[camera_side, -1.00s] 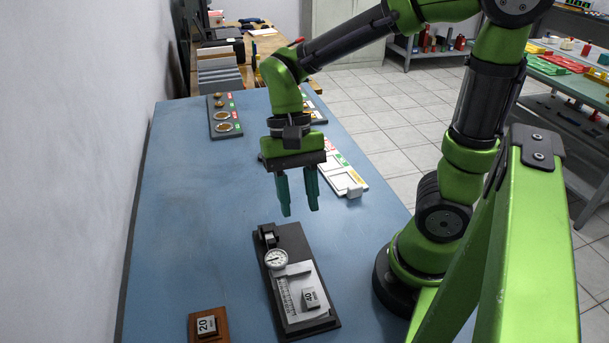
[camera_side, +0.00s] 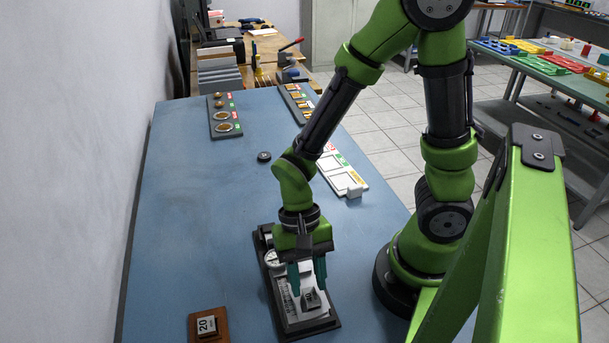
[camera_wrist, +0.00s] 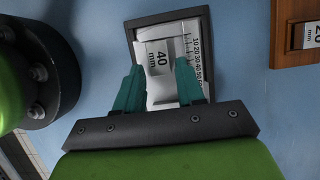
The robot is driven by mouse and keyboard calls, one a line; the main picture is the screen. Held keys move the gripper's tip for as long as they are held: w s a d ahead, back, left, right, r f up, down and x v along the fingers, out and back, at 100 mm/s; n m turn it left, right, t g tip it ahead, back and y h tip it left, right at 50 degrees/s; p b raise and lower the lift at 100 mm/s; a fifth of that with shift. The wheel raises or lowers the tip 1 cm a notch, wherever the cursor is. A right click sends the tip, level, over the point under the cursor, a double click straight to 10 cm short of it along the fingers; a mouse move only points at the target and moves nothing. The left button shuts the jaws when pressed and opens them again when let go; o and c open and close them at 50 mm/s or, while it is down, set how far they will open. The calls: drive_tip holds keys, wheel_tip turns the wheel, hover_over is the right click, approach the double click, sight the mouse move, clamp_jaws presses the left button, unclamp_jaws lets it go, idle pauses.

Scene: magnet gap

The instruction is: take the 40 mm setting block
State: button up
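The 40 mm setting block (camera_side: 311,299) is a small grey block marked 40. It rests on the pale plate of a dark gauge base (camera_side: 327,325) with a ruler scale. In the wrist view the block (camera_wrist: 158,62) lies just beyond my fingertips, with its label facing up. My gripper (camera_side: 307,283) is open, pointing down above the gauge base. In the wrist view its teal fingers (camera_wrist: 158,68) are apart, one toward each side of the block. I cannot tell whether they touch it.
A 20 mm block (camera_side: 207,325) sits in a brown wooden holder (camera_side: 222,338) at the front left. A dial gauge (camera_side: 273,259) is at the far end of the base. A small dark disc (camera_side: 264,156) lies further back.

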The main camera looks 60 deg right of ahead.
drive_tip(key=shift+s+a+f, duration=0.15)
drive_tip(key=shift+s+f, duration=0.05)
drive_tip(key=shift+f, duration=0.35)
clamp_jaws()
drive_tip(key=shift+r, duration=0.1)
